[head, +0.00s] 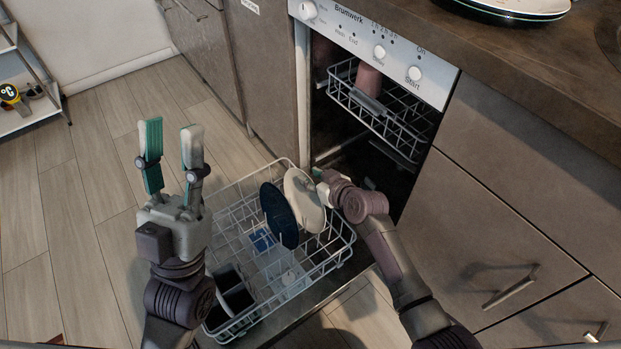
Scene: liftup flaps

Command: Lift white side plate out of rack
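The white side plate (303,201) stands on edge in the lower dish rack (335,250), just right of a dark blue plate (279,214) that overlaps its left side. My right gripper (322,178) is at the white plate's upper right edge. Its fingers are mostly hidden by its own wrist, so I cannot tell whether they grip the plate. My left gripper (171,132) is open and empty, fingers pointing up, left of the rack and away from the plates.
The lower rack is pulled out of the open dishwasher and also holds a dark cutlery basket (232,292). An upper rack (385,115) holds a pinkish item. Plates lie on the counter (530,65). The floor on the left is clear.

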